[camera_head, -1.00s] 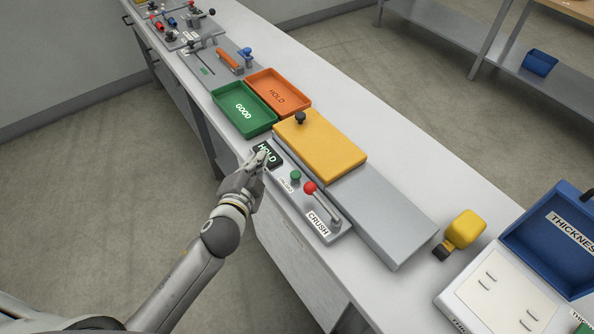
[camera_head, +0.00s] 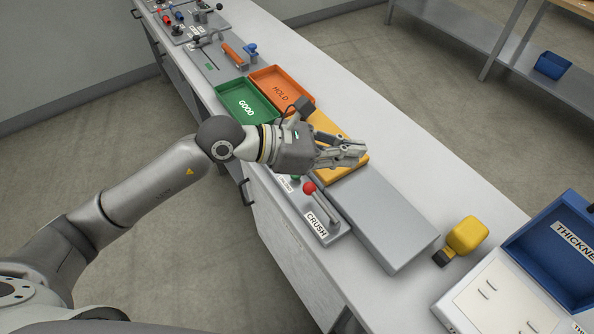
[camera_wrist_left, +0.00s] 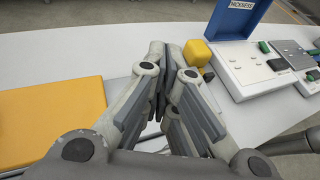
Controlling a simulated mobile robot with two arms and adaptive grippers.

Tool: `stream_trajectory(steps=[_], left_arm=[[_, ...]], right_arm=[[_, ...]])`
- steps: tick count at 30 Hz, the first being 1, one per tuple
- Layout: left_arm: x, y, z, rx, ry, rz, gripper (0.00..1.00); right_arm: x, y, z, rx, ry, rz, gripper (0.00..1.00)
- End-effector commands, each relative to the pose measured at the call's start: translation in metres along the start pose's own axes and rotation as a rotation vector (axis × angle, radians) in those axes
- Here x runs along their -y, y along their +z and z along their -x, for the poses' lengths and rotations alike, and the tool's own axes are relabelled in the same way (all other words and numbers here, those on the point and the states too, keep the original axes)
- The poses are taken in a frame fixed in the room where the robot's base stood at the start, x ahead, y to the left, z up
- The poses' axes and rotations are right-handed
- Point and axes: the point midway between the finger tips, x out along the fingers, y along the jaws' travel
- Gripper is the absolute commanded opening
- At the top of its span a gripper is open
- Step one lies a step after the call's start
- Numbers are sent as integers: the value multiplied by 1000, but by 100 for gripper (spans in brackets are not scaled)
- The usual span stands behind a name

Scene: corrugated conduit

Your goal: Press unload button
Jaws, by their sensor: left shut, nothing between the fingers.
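A green button (camera_head: 295,180) stands on the grey control panel (camera_head: 318,228), beside a small white label (camera_head: 285,185) whose text is too small to read. My left wrist partly covers it from above. My left gripper (camera_head: 358,152) is shut and empty, with its fingers pointing right above the yellow lid (camera_head: 327,122). In the left wrist view the shut fingers (camera_wrist_left: 170,85) reach out above the table, with the yellow lid at the left. My right gripper does not show.
A red-knobbed lever (camera_head: 312,190) marked CRUSH stands close to the button. Green (camera_head: 240,92) and orange (camera_head: 275,80) trays lie beyond. A yellow block (camera_head: 468,234) and the blue THICKNESS box (camera_head: 545,255) sit at right.

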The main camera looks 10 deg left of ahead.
Motion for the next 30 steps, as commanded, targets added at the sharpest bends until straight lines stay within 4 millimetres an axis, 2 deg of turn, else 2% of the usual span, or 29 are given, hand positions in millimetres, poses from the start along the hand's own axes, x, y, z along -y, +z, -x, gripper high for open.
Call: stream_trajectory(steps=[3, 6, 12, 17, 30], left_arm=[[-24, -26, 14, -206, 73, -209, 0], [-46, -41, 29, -348, 135, -333, 0], [-76, -56, 55, -521, 224, -466, 0], [-84, -58, 62, -562, 248, -494, 0], [-84, -62, 61, -561, 247, -492, 0]], right_arm=[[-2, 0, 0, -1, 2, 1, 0], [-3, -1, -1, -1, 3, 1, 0], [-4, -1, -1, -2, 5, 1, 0], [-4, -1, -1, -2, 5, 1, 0], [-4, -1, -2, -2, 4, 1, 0]])
